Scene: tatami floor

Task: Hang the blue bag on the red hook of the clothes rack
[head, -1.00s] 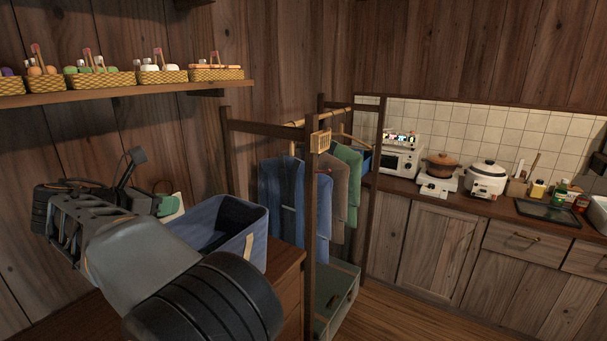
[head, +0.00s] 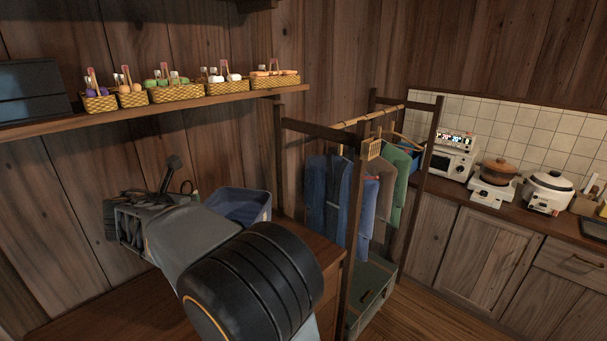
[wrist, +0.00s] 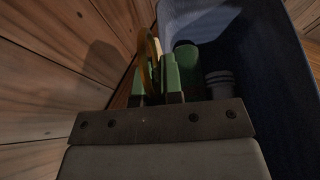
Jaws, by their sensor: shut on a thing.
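The blue bag (head: 245,203) is open-topped and shows in the head view just beyond my arm, above or against the brown chest. Its dark blue fabric (wrist: 272,70) fills the right of the wrist view. My gripper (wrist: 166,76) has green fingertips and is shut on the bag's tan loop handle (wrist: 149,62). In the head view my arm hides much of the grip and the bag's lower part. The clothes rack (head: 355,215) stands right of the bag, apart from it. I cannot make out a red hook on it.
Blue, brown and green garments (head: 398,190) hang from the rack's rail, with a dark green case (head: 372,292) below. A wall shelf (head: 150,108) with several small baskets is above my arm. The brown chest (head: 305,255) is left of the rack; a kitchen counter (head: 480,205) is at right.

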